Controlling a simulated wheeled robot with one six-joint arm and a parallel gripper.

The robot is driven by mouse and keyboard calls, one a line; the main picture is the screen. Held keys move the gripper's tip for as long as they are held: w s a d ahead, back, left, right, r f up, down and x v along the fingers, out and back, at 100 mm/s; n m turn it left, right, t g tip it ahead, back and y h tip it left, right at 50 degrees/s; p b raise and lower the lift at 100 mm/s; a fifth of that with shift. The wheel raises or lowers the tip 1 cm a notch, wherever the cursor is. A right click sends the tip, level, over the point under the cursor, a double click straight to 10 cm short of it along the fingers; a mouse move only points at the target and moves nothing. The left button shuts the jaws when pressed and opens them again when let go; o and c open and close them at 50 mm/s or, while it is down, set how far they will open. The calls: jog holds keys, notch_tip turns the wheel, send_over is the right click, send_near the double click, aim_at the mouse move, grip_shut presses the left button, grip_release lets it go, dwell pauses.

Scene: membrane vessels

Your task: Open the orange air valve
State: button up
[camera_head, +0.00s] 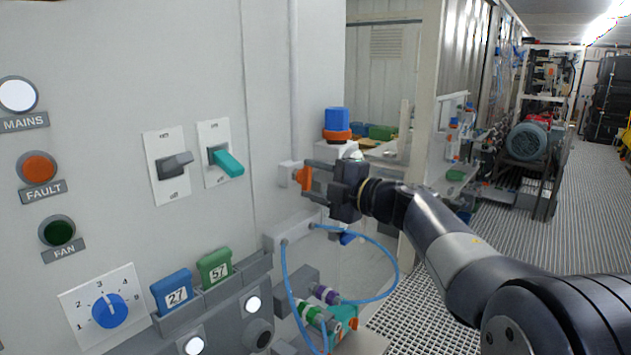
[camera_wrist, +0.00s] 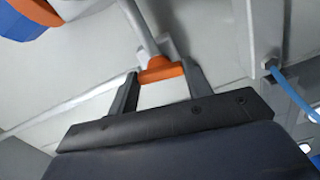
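The orange air valve handle (camera_head: 304,178) sits on a small grey fitting on the side of the pale cabinet, near the centre of the head view. My gripper (camera_head: 311,179) reaches it from the right, with one finger above it and one below. In the wrist view the orange handle (camera_wrist: 161,72) fills the space between the two fingertips (camera_wrist: 160,80), with no clear gap at either side. The fingers look shut on it. A grey pipe runs up from the handle in the wrist view.
A blue and orange device (camera_head: 337,125) stands just above my gripper. A blue hose (camera_head: 392,262) loops below it. The cabinet front at left carries a teal switch (camera_head: 226,161) and a blue dial (camera_head: 109,311). Grated floor (camera_head: 585,215) lies open at right.

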jog(key=o, duration=0.5)
jog(key=shift+c, duration=0.2)
jog(key=b+v, duration=0.2)
jog(key=v, duration=0.9)
jog(key=shift+a, duration=0.15)
jog(key=p+x, duration=0.2)
jog(key=x, duration=0.8)
jog(key=shift+w+a, duration=0.3)
jog(key=shift+d, duration=0.1)
